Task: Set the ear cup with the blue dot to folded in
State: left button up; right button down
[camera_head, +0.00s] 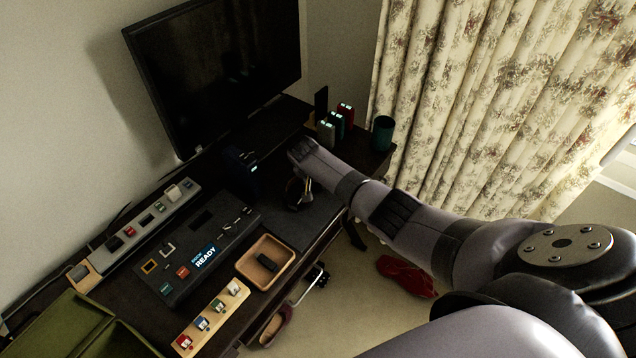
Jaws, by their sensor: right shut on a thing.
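A small dark pair of headphones (292,197) sits near the front edge of the desk, on a dark grey mat. My right arm reaches in from the right, and its gripper (307,187) points down at the headphones. It is shut on part of them, but the wrist and the dim light hide which part. The ear cups are too small and dark to tell apart, and no blue dot can be made out. My left gripper is not in view.
A wooden tray (248,266) with a dark object and a control panel (180,262) reading READY lie to the left. Several small coloured boxes (336,122) and a teal cup (382,134) stand at the back right. A monitor (215,65) stands behind.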

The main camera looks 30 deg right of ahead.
dwell(0.5)
jog(key=c, duration=1.3)
grip_release()
jog(key=v, duration=1.2)
